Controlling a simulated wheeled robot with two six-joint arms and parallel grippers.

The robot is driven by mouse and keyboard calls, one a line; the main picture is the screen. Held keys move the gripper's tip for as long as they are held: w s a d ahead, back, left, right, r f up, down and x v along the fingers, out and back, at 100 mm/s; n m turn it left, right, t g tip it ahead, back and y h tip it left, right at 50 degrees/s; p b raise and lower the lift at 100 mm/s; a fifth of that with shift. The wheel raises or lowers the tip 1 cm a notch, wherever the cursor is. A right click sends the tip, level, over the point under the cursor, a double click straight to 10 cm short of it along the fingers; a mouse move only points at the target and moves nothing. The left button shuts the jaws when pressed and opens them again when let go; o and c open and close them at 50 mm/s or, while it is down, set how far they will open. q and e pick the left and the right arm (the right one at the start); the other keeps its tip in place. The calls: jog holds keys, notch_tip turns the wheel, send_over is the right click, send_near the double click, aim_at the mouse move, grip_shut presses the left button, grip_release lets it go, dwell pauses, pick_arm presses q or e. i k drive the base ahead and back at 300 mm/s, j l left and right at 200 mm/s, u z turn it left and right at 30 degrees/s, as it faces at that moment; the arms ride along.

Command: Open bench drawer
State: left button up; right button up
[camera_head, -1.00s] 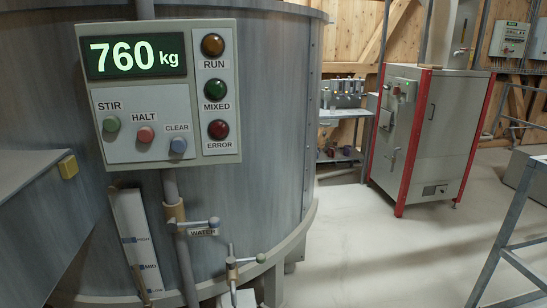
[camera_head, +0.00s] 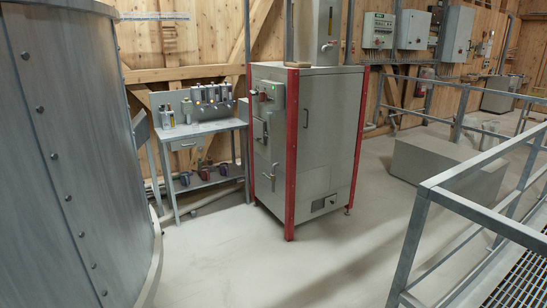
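A grey metal workbench (camera_head: 212,127) stands against the wooden wall, left of the middle of the head view. Its drawer (camera_head: 187,144) sits under the left part of the top, and its front looks flush with the frame, so it appears closed. Bottles and a rack of several upright items stand on the bench top. Neither of my grippers shows in the head view.
A grey cabinet with red corner posts (camera_head: 322,140) stands right beside the bench. The large mixer tank (camera_head: 75,160) fills the left edge. Metal railings (camera_head: 415,240) and a grey block (camera_head: 445,165) are at the right. The floor (camera_head: 240,255) before the bench is clear.

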aim_at(180, 145)
jog(key=i+u, duration=0.1)
jog(key=i, duration=0.9)
jog(key=i+l+u, duration=0.15)
jog(key=i, duration=0.8)
jog(key=i+u, duration=0.25)
jog(key=i, duration=0.65)
jog(key=i+u, duration=0.2)
jog(key=i, duration=0.7)
